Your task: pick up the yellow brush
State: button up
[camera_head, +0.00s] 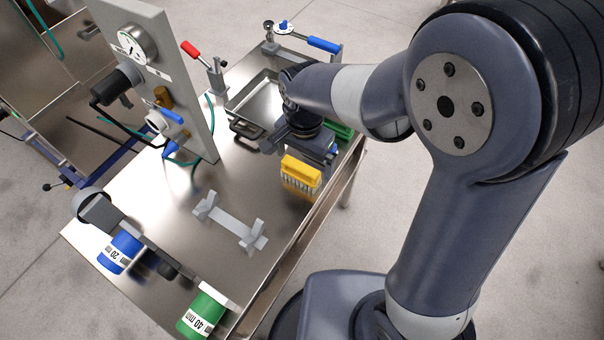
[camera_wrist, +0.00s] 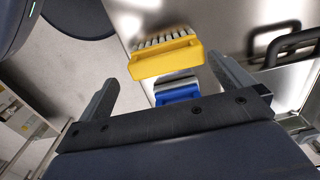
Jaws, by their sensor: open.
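The yellow brush (camera_head: 301,170) shows in the head view near the right edge of the metal table, with its pale bristles facing down. It also shows in the wrist view (camera_wrist: 166,60), bristles toward the top of the picture. My gripper (camera_wrist: 161,70) is open, one finger to the left of the brush and one to the right. The brush appears between or just beyond the fingertips, and I see no finger closed on it. In the head view my gripper is just behind the brush, and its fingertips are mostly hidden.
A blue object (camera_wrist: 178,93) lies below the brush in the wrist view. A pale cradle (camera_head: 230,222) stands on the metal table (camera_head: 160,195). A blue cylinder (camera_head: 121,250) and a green cylinder (camera_head: 203,311) are at the front. A gauge panel (camera_head: 172,60) rises at the back.

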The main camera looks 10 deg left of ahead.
aim_at(301, 166)
jog(key=shift+w+a+f, duration=0.15)
jog(key=shift+w+f, duration=0.05)
jog(key=shift+f, duration=0.05)
jog(key=f, duration=0.3)
jog(key=shift+s+a+f, duration=0.15)
jog(key=shift+a+f, duration=0.05)
jog(key=shift+f, duration=0.6)
jog(key=shift+c, duration=0.6)
jog(key=c, duration=0.6)
